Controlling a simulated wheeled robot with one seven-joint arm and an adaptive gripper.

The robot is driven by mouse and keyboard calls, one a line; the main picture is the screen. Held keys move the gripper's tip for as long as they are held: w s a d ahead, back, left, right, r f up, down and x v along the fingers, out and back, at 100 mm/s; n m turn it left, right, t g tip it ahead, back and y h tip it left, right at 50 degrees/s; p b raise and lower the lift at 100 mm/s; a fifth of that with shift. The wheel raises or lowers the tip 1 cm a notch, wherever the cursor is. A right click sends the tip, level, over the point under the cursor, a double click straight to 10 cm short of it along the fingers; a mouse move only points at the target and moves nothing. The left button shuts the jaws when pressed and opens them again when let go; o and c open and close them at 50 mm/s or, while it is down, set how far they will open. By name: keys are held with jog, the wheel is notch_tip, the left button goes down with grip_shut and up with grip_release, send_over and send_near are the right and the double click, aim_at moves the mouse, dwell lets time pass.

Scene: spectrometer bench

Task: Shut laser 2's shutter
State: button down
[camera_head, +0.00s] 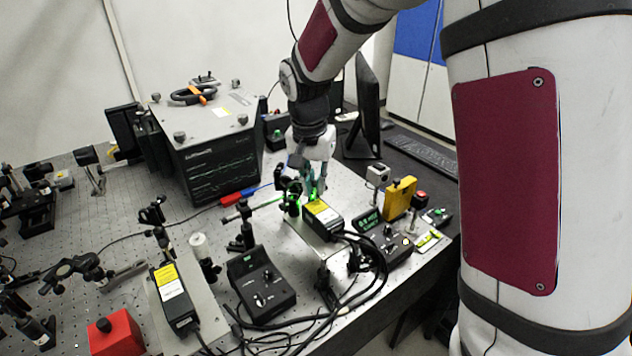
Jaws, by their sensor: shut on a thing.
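A black laser box with a yellow and white label (322,216) sits on a light plate at the middle of the bench. Green light glows at its far end, where small dark mounts (291,204) stand. My gripper (314,192) is down at that far end, with its fingers closed around a small part there, by its place the shutter. The fingers and the glow mostly hide this part, so its position cannot be read. A second black laser box with a similar label (174,297) lies at the lower left. No number is readable on either laser.
A large black instrument with a grey lid (212,135) stands behind left. A control box (262,287), a yellow block (399,198), a small green-lit display (368,222) and black cables surround the laser. A red box (116,335) is at the lower left.

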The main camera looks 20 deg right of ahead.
jog(key=c, duration=1.6)
grip_release()
notch_tip(320, 180, up, 12)
jog(key=s+a, duration=0.1)
jog(key=shift+s+a, duration=0.15)
jog(key=shift+s, duration=0.05)
jog(key=s+d+r+n+t+y, duration=0.1)
jog(key=s+n, duration=0.6)
jog(key=s, duration=1.8)
jog(key=d+t, duration=0.1)
jog(key=t, duration=0.1)
jog(key=shift+s+d+r+n+t, duration=0.2)
jog(key=shift+s+n+t, duration=0.1)
jog(key=shift+s+t, duration=0.1)
